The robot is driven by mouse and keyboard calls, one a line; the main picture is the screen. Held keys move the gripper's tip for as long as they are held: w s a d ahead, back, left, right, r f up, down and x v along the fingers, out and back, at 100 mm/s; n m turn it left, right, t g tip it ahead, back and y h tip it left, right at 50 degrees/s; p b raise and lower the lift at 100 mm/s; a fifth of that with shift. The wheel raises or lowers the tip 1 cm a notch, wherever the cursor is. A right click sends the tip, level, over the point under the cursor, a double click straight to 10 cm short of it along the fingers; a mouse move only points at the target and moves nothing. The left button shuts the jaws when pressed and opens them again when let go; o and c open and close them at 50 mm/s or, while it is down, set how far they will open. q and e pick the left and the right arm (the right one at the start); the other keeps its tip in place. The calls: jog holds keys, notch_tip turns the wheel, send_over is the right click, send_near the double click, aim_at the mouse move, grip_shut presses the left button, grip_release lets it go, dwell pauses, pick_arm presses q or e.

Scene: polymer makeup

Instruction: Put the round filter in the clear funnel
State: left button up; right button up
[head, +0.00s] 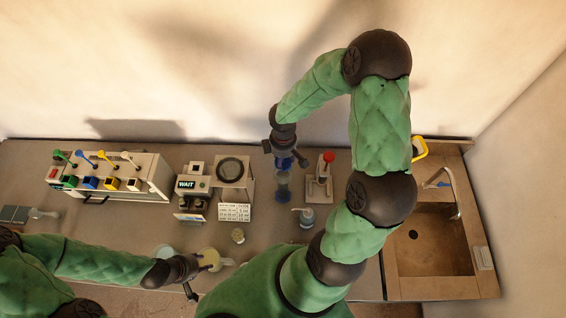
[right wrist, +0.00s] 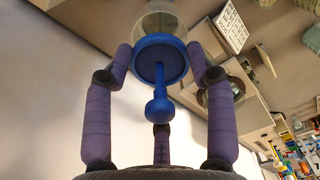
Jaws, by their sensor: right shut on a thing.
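My right gripper (head: 285,160) hangs over the counter, its fingers around a blue disc with a stem and round knob (right wrist: 160,75). A clear vessel (right wrist: 160,20) lies just beyond the disc in the right wrist view. In the head view a clear cylinder with a blue base (head: 283,184), likely the clear funnel, stands directly under this gripper. I cannot tell whether disc and vessel are joined. I cannot make out the round filter for certain.
A press-like stand with a red knob (head: 320,178) is close right of the funnel, and a dispenser bottle (head: 305,216) is in front. A WAIT device (head: 190,184) and a round-plate device (head: 233,172) stand left. A sink (head: 432,240) is far right.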

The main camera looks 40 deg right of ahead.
aim_at(283, 163)
jog(key=shift+f, duration=1.55)
jog(key=shift+f+b, duration=0.45)
jog(key=shift+f, duration=0.05)
jog(key=o, duration=1.2)
jog(key=shift+c, duration=0.2)
